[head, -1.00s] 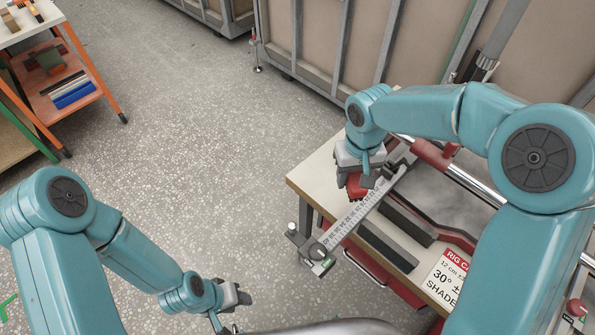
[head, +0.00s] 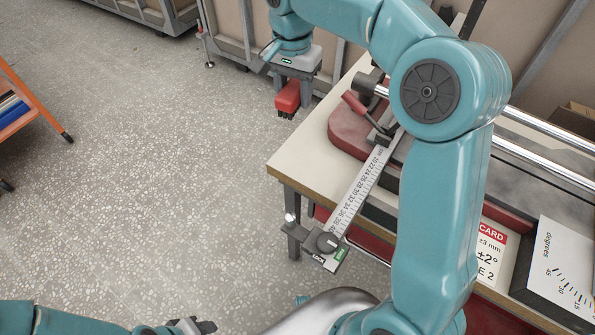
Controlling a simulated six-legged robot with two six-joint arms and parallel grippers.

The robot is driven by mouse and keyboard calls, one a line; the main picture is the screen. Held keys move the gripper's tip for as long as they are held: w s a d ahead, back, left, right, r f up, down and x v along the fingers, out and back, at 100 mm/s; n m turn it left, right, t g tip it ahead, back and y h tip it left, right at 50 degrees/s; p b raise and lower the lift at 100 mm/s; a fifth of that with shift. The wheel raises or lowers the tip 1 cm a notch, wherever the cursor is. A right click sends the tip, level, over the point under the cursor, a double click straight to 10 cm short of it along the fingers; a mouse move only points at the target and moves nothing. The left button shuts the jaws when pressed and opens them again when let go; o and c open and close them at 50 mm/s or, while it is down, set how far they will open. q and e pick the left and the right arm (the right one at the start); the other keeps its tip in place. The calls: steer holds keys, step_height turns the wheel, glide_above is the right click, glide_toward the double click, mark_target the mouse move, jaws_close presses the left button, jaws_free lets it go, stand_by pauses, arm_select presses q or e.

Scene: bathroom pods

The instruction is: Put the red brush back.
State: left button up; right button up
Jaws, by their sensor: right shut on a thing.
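The red brush (head: 288,97) has a red body and dark bristles pointing down. My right gripper (head: 292,76) is shut on it and holds it in the air, left of the table's far corner and apart from the table. The floor and the panelled wall show behind it. My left gripper (head: 192,325) is at the bottom edge, partly cut off, and its jaws are too small and hidden to judge.
The work table (head: 285,163) carries a ruler arm (head: 358,198) with a lock knob that juts past its front edge, a red-handled clamp (head: 362,108) and steel rails. A card (head: 491,238) and a degree-scale panel (head: 562,272) stand at right. An orange cart (head: 45,103) is at far left. Open floor lies between.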

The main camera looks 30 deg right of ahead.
steer(key=shift+s+d+m, duration=0.35)
steer(key=shift+d+m, duration=0.25)
steer(key=shift+s+d+f+b, duration=0.15)
steer(key=shift+d+f+b, duration=0.05)
steer(key=shift+b, duration=0.2)
steer(key=b, duration=0.2)
glide_above(301, 159)
steer(key=shift+m, duration=0.3)
step_height(301, 159, down, 14)
steer(key=shift+f, duration=0.1)
step_height(301, 159, down, 5)
steer(key=shift+r, duration=0.15)
arm_select(q)
steer(key=f, duration=0.3)
steer(key=shift+s+f, duration=0.2)
steer(key=shift+f, duration=0.15)
arm_select(e)
steer(key=shift+r, duration=0.1)
steer(key=shift+s, duration=0.1)
steer(key=shift+f, duration=0.25)
steer(key=o, duration=1.2)
arm_select(q)
steer(key=shift+f, duration=0.15)
arm_select(e)
steer(key=shift+r, duration=0.1)
